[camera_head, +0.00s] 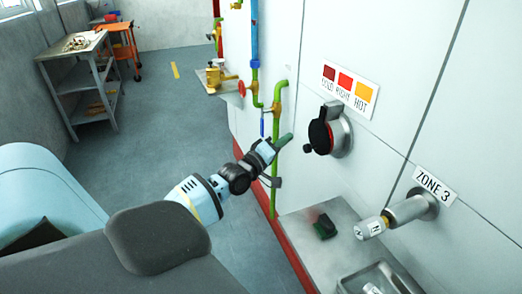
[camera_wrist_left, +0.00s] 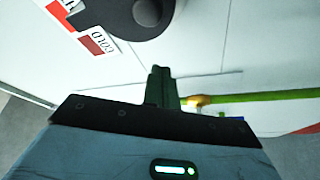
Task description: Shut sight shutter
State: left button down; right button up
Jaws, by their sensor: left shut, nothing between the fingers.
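The sight (camera_head: 343,136) is a round metal housing on the pale wall, under a colour label. Its black shutter (camera_head: 319,136) is a disc at the front left of the housing, with a black tab above and a small dark knob at lower left. A strip of red shows between disc and housing. In the left wrist view a dark round part with a grey hub (camera_wrist_left: 148,12), apparently the shutter, is cut off at the top. My left gripper (camera_head: 285,140) is shut and empty, left of the shutter and apart from it. Its fingers (camera_wrist_left: 162,85) point toward the wall.
The colour label (camera_head: 350,88) is above the sight. A ledge (camera_head: 350,215) with a dark green block (camera_head: 324,227) is below; a ZONE 3 fitting (camera_head: 405,212) juts out right.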

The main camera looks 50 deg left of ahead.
pick_arm(q)
jog(key=s, duration=0.8)
jog(key=shift+s+d, duration=0.3)
jog(key=shift+s, duration=0.05)
pick_arm(e)
jog(key=shift+d+r, duration=0.15)
jog(key=shift+d, duration=0.15)
jog(key=shift+w, duration=0.1)
